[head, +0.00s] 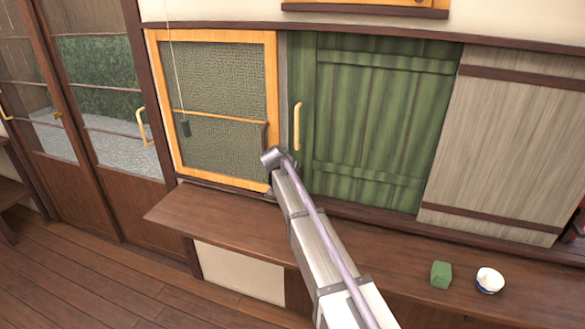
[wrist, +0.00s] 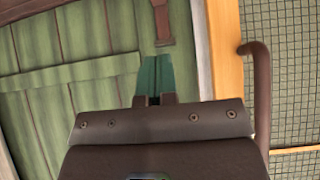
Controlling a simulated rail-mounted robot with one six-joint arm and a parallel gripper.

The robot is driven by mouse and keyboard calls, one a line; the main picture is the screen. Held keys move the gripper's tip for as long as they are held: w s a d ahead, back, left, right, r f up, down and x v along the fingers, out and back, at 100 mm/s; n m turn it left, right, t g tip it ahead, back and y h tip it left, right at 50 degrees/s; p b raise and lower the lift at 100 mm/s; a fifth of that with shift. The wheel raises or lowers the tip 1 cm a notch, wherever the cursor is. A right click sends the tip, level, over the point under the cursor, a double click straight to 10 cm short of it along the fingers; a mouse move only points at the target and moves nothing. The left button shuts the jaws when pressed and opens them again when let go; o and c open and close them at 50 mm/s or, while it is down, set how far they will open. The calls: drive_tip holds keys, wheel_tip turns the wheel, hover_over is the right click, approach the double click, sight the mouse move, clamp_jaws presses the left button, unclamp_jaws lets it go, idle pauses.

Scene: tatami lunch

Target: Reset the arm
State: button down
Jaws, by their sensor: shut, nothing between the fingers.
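My arm reaches up from the lower right in the head view. Its end is in front of the orange-framed mesh window (head: 222,85), near that frame's lower right corner. In the wrist view my gripper (wrist: 155,75) is shut, with its green fingertips together and nothing between them. There the fingers point toward the green slatted panel (wrist: 60,80) and the orange frame edge (wrist: 226,50). A dark bar handle (wrist: 262,95) stands just right of the gripper body, and I cannot tell whether they touch. The fingertips are hidden in the head view.
A wooden counter (head: 220,222) runs below the panels. A green block (head: 441,274) and a white-and-blue bowl (head: 490,280) sit on its right part. The green panel (head: 375,120) has a pale handle (head: 297,125). Glazed doors (head: 100,100) stand left.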

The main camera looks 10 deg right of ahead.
drive_tip(key=shift+p+v, duration=0.3)
drive_tip(key=shift+v, duration=0.9)
drive_tip(key=s+d+f+n+g+y, duration=0.1)
drive_tip(key=s+n+g, duration=0.1)
drive_tip(key=s, duration=1.1)
drive_tip(key=s+d+f+n+g+y, duration=0.1)
drive_tip(key=s+f+n+g+y, duration=0.1)
drive_tip(key=s, duration=1.2)
drive_tip(key=s+d+f+n+g+y, duration=0.1)
drive_tip(key=s+d+f+g, duration=0.1)
drive_tip(key=s, duration=1.2)
drive_tip(key=shift+n+g, duration=0.4)
drive_tip(key=shift+g, duration=0.5)
